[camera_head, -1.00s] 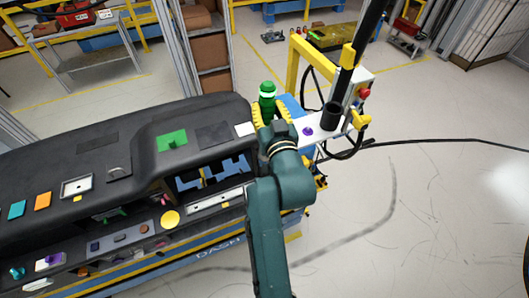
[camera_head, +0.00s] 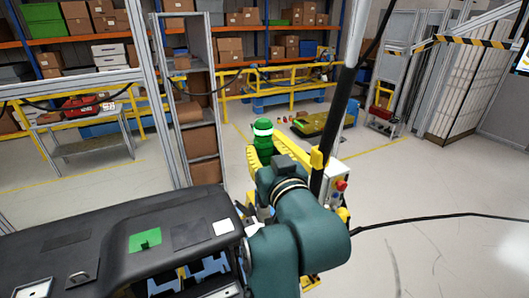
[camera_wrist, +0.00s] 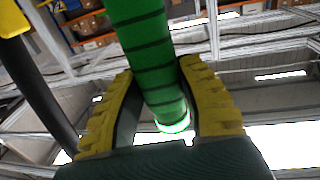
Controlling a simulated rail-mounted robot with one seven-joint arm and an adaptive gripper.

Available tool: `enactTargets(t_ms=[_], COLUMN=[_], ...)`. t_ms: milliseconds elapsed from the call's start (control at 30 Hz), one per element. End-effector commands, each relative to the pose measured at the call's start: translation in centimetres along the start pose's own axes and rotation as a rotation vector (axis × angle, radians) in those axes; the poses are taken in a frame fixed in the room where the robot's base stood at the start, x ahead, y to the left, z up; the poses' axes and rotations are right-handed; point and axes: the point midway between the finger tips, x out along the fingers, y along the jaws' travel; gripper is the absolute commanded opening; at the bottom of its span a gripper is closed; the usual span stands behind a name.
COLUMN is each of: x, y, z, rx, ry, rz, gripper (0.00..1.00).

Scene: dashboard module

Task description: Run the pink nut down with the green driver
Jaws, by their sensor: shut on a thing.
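My gripper (camera_head: 264,158) has its yellow ribbed fingers shut on the green driver (camera_head: 263,132). The driver is upright, with a white band near its top, just beyond the dashboard's right end in the head view. In the wrist view, the driver's green body (camera_wrist: 147,60) with dark rings runs between the two fingers (camera_wrist: 160,105) to a glowing pale ring at its far end. The driver's lower part is hidden behind my gripper and arm in the head view. I see no pink nut in either current view.
The black dashboard (camera_head: 120,230) fills the lower left, with a green pad (camera_head: 145,240) and a white square (camera_head: 223,227) on top. A black pole (camera_head: 335,125) and a control box with a red button (camera_head: 341,185) stand close right of my gripper. Open floor lies further right.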

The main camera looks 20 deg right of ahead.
Motion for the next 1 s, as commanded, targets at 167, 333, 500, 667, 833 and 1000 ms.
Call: enactTargets(t_ms=[167, 333, 500, 667, 833, 1000], x=[0.0, -0.1, -0.1, -0.1, -0.1, -0.1], y=[0.0, 0.0, 0.0, 0.0, 0.0, 0.0], z=[0.9, 2.2, 3.4, 4.6, 5.8, 6.3], rx=[0.0, 0.0, 0.0, 0.0, 0.0, 0.0], ry=[0.004, 0.006, 0.006, 0.005, 0.007, 0.007], rz=[0.001, 0.001, 0.001, 0.001, 0.001, 0.001], gripper=[0.0, 0.0, 0.0, 0.0, 0.0, 0.0])
